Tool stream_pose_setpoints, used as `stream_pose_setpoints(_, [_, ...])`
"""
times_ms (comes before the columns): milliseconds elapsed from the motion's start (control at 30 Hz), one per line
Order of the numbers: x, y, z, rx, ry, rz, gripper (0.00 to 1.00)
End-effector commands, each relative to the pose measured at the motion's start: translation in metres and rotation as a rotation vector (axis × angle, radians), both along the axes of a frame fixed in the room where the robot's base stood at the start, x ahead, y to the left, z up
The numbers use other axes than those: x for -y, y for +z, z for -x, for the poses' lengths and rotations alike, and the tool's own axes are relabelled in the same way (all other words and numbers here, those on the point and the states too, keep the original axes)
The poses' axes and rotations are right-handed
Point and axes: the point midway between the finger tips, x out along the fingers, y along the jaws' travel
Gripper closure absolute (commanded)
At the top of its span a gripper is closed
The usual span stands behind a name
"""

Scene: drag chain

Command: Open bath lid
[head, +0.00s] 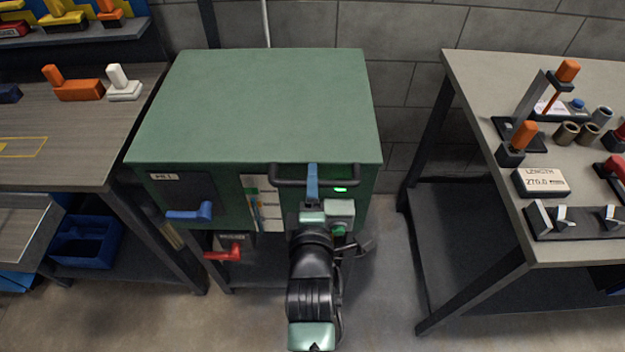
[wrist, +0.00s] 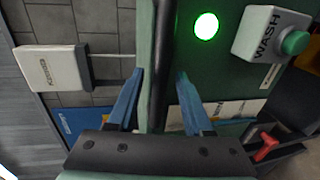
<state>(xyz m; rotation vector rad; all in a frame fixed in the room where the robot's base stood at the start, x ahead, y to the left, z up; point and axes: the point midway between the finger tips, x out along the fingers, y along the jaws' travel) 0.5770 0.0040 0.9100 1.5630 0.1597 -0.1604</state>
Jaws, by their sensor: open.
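The bath is a green cabinet with a flat green lid (head: 260,105) on top, which lies shut. A black bar handle (head: 345,177) runs along the lid's front edge at the right. My gripper (head: 312,180) is at the handle with its blue fingers open. In the wrist view the handle (wrist: 160,50) runs between the two fingers of my gripper (wrist: 160,74), with gaps visible on both sides. I cannot tell how deep the bar sits between them. My arm hides part of the cabinet front.
A lit green lamp (wrist: 206,26) and a wash button box (wrist: 270,35) are close beside my gripper. A blue lever (head: 190,214) and a red lever (head: 223,253) stick out at the left. Benches stand left (head: 60,150) and right (head: 590,230).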

Motion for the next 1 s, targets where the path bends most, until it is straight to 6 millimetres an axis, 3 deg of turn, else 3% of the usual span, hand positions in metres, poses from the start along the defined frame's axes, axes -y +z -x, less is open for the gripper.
stream_pose_setpoints(433, [0.0002, -0.0017, -0.0092, 0.000, 0.000, 0.000, 0.49])
stream_pose_setpoints(700, [0.0001, -0.0018, -0.0090, 0.000, 0.000, 0.000, 0.98])
stream_pose_setpoints(1000, [0.0000, -0.0017, -0.0089, 0.000, 0.000, 0.000, 1.00])
